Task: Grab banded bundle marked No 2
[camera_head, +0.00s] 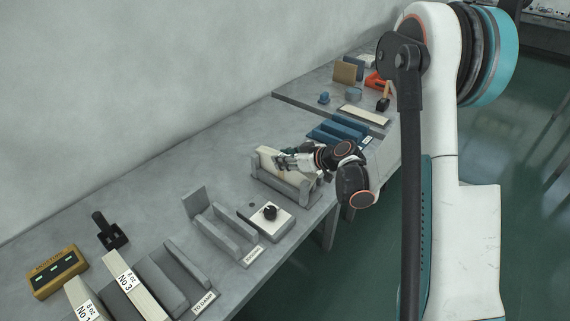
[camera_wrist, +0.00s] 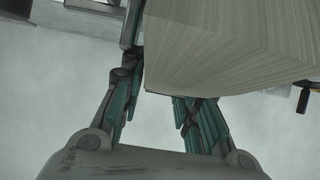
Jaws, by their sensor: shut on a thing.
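My gripper (camera_head: 284,162) is over the middle of the bench, shut on a cream bundle (camera_head: 266,157). The bundle stands on edge in or just above a grey slotted holder (camera_head: 270,182); I cannot tell whether it touches the bottom. In the wrist view the bundle (camera_wrist: 225,45) is a thick stack of fine layers, with my fingers (camera_wrist: 158,95) at it. No number or band shows on it. Two more cream bundles, marked No 1 (camera_head: 82,300) and No 3 (camera_head: 127,283), stand at the lower left.
An empty grey holder (camera_head: 220,228) and a white box with a black knob (camera_head: 265,219) stand nearer. A yellow-brown display box (camera_head: 57,272) and a black clamp-like tool (camera_head: 109,231) are at left. The wall runs along the back.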

